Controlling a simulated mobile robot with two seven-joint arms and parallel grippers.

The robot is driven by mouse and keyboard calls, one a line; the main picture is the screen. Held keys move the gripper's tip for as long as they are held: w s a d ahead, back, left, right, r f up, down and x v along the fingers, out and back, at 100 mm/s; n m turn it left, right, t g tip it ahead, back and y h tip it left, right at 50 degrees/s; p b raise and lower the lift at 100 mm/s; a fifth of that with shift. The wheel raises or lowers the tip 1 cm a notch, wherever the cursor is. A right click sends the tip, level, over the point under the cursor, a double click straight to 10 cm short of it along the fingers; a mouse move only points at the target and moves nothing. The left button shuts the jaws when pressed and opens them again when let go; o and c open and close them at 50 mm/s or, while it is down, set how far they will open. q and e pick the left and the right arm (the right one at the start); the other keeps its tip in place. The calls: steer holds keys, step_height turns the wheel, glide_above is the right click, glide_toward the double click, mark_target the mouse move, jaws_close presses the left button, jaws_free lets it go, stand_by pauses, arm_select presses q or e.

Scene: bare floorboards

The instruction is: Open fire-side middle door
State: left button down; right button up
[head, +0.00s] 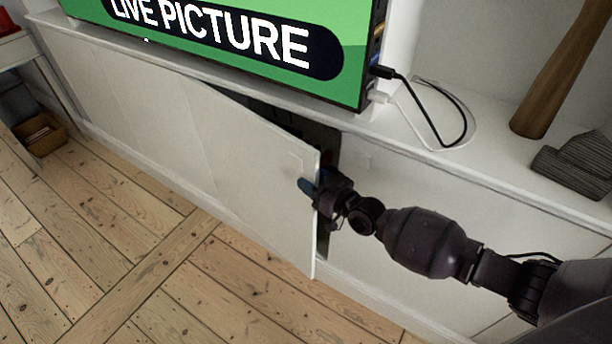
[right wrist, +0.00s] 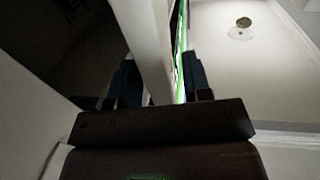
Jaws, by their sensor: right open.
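The white cabinet door (head: 258,172) stands partly open below the screen. Its free right edge is swung out from the cabinet front, with a dark gap above and behind it. My right gripper (head: 314,189) is at this free edge, about halfway up. One blue finger shows on the door's outer face. In the right wrist view the door's edge (right wrist: 150,45) runs between the two open fingers (right wrist: 158,85). I cannot tell whether either finger touches it. The left gripper is not in view.
A screen (head: 230,40) stands on the white cabinet top, with cables (head: 435,120) at its right. A wooden object (head: 560,70) and a grey stack (head: 578,165) sit further right. A box (head: 40,134) is on the floor at the far left. The floorboards (head: 130,255) before the door are clear.

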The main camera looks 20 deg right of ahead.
steer(key=shift+x, duration=0.9)
jaws_close()
